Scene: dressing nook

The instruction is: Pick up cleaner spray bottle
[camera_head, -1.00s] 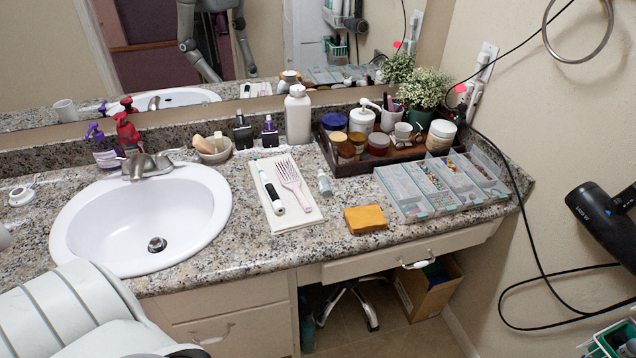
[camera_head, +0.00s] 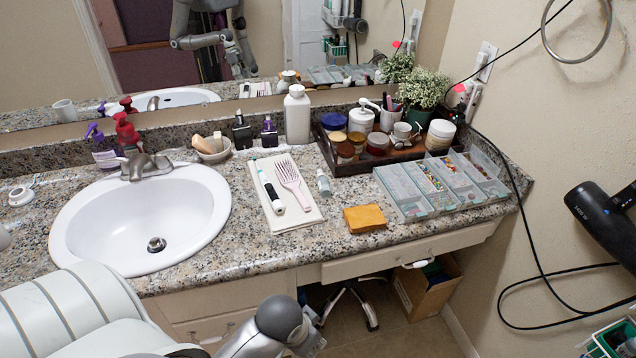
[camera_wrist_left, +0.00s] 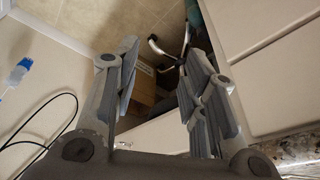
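No bottle is clearly labelled as cleaner. A teal bottle-like shape (camera_head: 302,296) stands in the shade under the counter, mostly hidden behind my left arm. A red-topped bottle (camera_head: 127,130) and a purple pump bottle (camera_head: 101,148) stand behind the sink. My left gripper (camera_head: 312,335) is low in front of the cabinet; in the left wrist view its fingers (camera_wrist_left: 160,85) are apart with nothing between them. My right gripper is not in view.
The granite counter (camera_head: 250,245) and drawer front (camera_head: 400,255) overhang the knee space. A chair base (camera_head: 365,305) and a cardboard box (camera_head: 425,290) stand on the floor there. A black hair dryer (camera_head: 600,220) and its cord hang at right.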

